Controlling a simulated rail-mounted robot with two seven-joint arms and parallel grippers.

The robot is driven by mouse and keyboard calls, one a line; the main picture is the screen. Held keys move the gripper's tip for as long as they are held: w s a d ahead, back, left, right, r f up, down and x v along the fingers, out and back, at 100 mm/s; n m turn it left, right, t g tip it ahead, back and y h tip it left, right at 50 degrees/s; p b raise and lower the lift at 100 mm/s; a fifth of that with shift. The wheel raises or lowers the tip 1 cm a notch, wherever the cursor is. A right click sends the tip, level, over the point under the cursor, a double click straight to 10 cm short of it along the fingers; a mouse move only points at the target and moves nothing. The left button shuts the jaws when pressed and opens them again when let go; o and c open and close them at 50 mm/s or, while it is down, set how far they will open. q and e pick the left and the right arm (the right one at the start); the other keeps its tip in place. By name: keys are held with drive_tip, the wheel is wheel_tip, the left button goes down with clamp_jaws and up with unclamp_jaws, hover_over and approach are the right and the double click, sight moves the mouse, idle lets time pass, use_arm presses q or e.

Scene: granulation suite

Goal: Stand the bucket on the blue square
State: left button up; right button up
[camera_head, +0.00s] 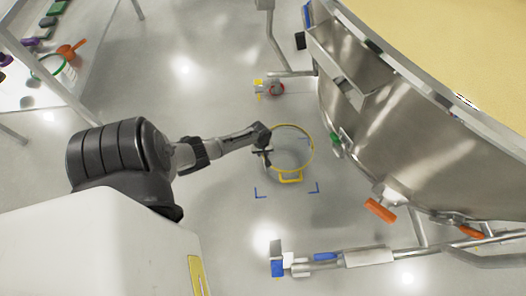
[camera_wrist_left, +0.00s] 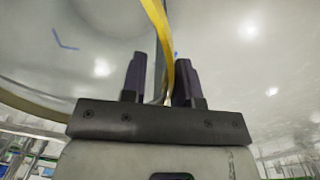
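The bucket (camera_head: 312,150) shows from above as a yellow ring with a pale grey inside and a yellow handle at its near side. My left gripper (camera_head: 264,146) is at the left of its rim. My right gripper is not in view.
A large steel vessel (camera_head: 400,140) with orange handles fills the right side. A steel pipe with a blue grip (camera_head: 326,256) lies low in front. A table with small items (camera_head: 85,35) stands at the upper left. The floor left of the bucket is clear.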

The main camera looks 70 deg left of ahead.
use_arm(q)
wheel_tip(320, 180, up, 12)
drive_tip(key=s+p, duration=0.1)
drive_tip(key=p, duration=0.8)
drive_tip(key=s+d+r+m, duration=0.2)
drive_tip(key=d+r+m, duration=0.35)
drive_tip(key=d, duration=0.55)
drive_tip(key=s+d+r+m, duration=0.2)
drive_tip(key=d+r+m, duration=0.3)
drive_tip(key=d, duration=0.5)
drive_tip(key=s+d+r+m+t, duration=0.1)
drive_tip(key=s+d+r+m, duration=0.1)
drive_tip(key=r, duration=0.4)
drive_tip(key=s+d+r+m+t, duration=0.1)
drive_tip(key=s+d+r+m, duration=0.2)
drive_tip(key=d+r+m, duration=0.2)
wheel_tip(320, 180, up, 2)
drive_tip(key=shift+d+r+t, duration=0.1)
drive_tip(key=shift+d+t, duration=0.2)
drive_tip(key=shift+d, duration=0.65)
drive_tip(key=shift+s, duration=0.1)
